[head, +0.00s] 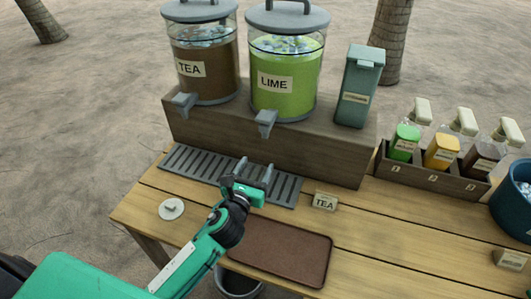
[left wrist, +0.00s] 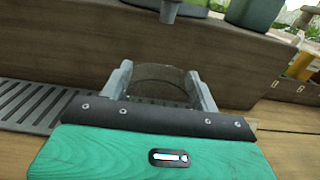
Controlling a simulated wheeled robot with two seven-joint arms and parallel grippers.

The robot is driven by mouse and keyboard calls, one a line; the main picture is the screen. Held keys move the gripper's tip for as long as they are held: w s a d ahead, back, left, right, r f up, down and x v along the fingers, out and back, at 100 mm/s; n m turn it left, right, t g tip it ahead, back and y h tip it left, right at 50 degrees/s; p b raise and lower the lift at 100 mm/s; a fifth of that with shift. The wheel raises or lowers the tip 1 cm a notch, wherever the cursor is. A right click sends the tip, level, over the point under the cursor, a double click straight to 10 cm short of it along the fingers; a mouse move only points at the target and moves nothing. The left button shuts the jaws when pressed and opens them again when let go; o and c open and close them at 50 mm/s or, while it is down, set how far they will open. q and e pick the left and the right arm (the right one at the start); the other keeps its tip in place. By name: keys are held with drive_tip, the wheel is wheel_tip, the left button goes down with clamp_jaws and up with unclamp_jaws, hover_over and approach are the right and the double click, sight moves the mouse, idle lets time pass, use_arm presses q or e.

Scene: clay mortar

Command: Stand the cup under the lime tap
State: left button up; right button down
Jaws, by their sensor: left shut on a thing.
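My left gripper (head: 257,175) is shut on a clear cup (left wrist: 160,82), which shows between its two fingers (left wrist: 160,92) in the left wrist view. The cup looks upright; in the head view I can hardly make it out. The gripper is over the drip tray (head: 175,160), in front of the wooden riser. The lime dispenser (head: 284,100), full of green drink, stands on the riser with its grey tap (head: 265,122) above and beyond the gripper. The tap also shows in the left wrist view (left wrist: 170,10). I cannot tell whether the cup touches the tray. My right gripper is not in view.
The tea dispenser (head: 205,85) stands left of the lime one. A grey-green box (head: 358,90) is on the riser (head: 320,155). A TEA card (head: 325,201), a brown tray (head: 280,252) and a white disc (head: 171,208) lie on the table. Bottles (head: 441,152) stand at right.

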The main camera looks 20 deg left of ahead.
sight(271, 145)
use_arm(q)
drive_tip(key=w, duration=1)
drive_tip(key=shift+d, duration=0.2)
drive_tip(key=shift+w+f, duration=0.1)
drive_tip(key=shift+f, duration=0.15)
wheel_tip(271, 145, down, 2)
drive_tip(key=shift+f, duration=0.7)
drive_tip(key=o, duration=1.4)
drive_tip(key=shift+c, duration=0.2)
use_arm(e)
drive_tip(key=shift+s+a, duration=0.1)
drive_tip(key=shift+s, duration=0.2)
